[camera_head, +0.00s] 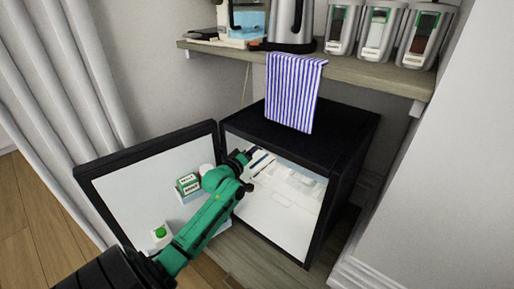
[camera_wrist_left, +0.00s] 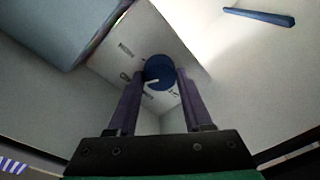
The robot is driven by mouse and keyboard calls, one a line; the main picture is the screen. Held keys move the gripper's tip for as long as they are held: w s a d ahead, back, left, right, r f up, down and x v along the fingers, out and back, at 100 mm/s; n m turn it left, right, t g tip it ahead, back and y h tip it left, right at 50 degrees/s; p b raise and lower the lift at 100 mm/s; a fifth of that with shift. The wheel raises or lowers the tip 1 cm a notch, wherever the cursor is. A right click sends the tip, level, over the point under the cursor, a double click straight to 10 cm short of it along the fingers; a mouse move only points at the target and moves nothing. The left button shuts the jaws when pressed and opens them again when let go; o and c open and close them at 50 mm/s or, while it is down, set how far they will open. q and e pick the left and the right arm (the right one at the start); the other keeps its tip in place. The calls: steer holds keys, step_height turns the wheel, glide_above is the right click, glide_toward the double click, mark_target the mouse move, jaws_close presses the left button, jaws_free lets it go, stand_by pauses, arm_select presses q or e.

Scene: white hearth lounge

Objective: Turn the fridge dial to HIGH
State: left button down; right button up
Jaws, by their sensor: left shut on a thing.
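The small black fridge (camera_head: 345,135) stands open, with its door (camera_head: 130,185) swung out to the left. In the left wrist view, the round blue fridge dial (camera_wrist_left: 159,70) sits on a pale panel (camera_wrist_left: 120,60). Its white mark points left and slightly down in that picture. Small labels surround the dial but are too blurred to read. My left gripper (camera_wrist_left: 160,80) is shut on the dial, one finger on each side. In the head view, my left gripper (camera_head: 248,155) reaches into the fridge's upper part, and the dial cannot be made out there.
The open door holds small boxes (camera_head: 188,184) and an item with a green top (camera_head: 160,233), close to my left arm. A striped towel (camera_head: 294,90) hangs from the shelf (camera_head: 370,75) above. Canisters (camera_head: 380,30) and a kettle (camera_head: 290,22) stand on that shelf.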

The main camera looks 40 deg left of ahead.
arm_select(q)
steer(key=shift+m, duration=0.3)
arm_select(e)
steer(key=shift+r, duration=0.15)
arm_select(q)
steer(key=shift+f+m+t+p, duration=0.1)
steer(key=shift+m+t+p, duration=0.3)
steer(key=shift+m+p, duration=2.95)
arm_select(e)
steer(key=shift+w+d+r+n+g+h+b, duration=0.15)
steer(key=shift+r+g+b, duration=0.1)
steer(key=shift+r+b, duration=0.3)
steer(key=shift+s+d+r+n+g+h+b, duration=0.1)
steer(key=shift+d+r+g+b, duration=0.2)
steer(key=shift+r, duration=0.35)
steer(key=shift+w+d+r+n+g+h+b, duration=0.1)
steer(key=shift+r+g+b, duration=0.15)
steer(key=shift+r+b, duration=0.35)
arm_select(q)
steer(key=m, duration=0.3)
steer(key=shift+c, duration=1.6)
jaws_free()
steer(key=shift+s, duration=0.1)
